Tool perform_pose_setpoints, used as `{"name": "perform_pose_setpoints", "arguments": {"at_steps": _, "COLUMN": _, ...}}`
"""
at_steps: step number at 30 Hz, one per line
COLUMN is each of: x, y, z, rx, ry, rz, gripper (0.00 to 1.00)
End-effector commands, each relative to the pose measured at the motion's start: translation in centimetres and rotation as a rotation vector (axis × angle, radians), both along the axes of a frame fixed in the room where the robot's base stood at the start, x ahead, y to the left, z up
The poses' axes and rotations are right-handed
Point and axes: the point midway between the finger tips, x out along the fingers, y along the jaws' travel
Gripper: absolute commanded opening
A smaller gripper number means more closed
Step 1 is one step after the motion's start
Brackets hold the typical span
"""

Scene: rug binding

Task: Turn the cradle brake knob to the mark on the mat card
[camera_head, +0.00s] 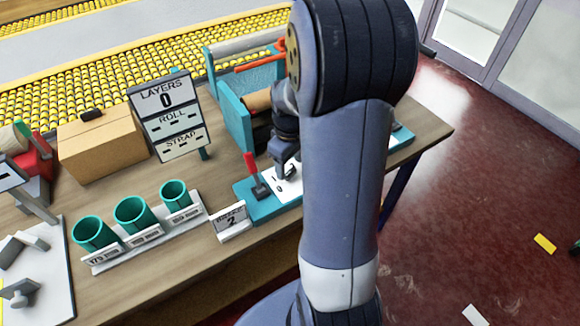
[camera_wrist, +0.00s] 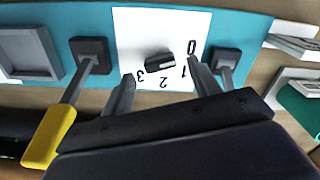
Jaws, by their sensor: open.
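The brake knob (camera_wrist: 160,61) is a small dark bar-shaped knob on a white dial plate (camera_wrist: 135,30) marked 0, 1, 2 and 3. In the wrist view it lies nearly crosswise, slightly tilted; which number it points to I cannot tell. My gripper (camera_wrist: 161,72) is open, with one finger on each side of the knob and apart from it. In the head view my gripper (camera_head: 287,168) is over the dial plate (camera_head: 283,186), and my arm hides part of that area. The mat card (camera_head: 231,219) stands at the bench's front edge and shows a 2.
A red-handled lever (camera_head: 256,177) stands left of the dial on the teal base (camera_head: 262,209). A yellow-handled lever (camera_wrist: 50,135) is close to my gripper. Teal cups (camera_head: 134,214), a cardboard box (camera_head: 101,146) and a LAYERS sign (camera_head: 167,115) stand further left.

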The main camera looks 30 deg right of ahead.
Motion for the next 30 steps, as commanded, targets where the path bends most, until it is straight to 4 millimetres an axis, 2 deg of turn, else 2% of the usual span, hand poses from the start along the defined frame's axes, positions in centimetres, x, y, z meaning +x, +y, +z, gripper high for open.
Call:
{"name": "perform_pose_setpoints", "arguments": {"at_steps": 1, "x": 0.0, "y": 0.0, "z": -0.8, "rx": 0.001, "ry": 0.004, "rz": 0.0, "gripper": 0.58}}
{"name": "perform_pose_setpoints", "arguments": {"at_steps": 6, "x": 0.0, "y": 0.0, "z": -2.1, "rx": 0.001, "ry": 0.001, "rz": 0.0, "gripper": 0.58}}
{"name": "perform_pose_setpoints", "arguments": {"at_steps": 15, "x": 0.0, "y": 0.0, "z": -2.3, "rx": -0.001, "ry": -0.001, "rz": 0.0, "gripper": 0.58}}
{"name": "perform_pose_setpoints", "arguments": {"at_steps": 30, "x": 0.0, "y": 0.0, "z": -2.3, "rx": 0.0, "ry": -0.001, "rz": 0.0, "gripper": 0.18}}
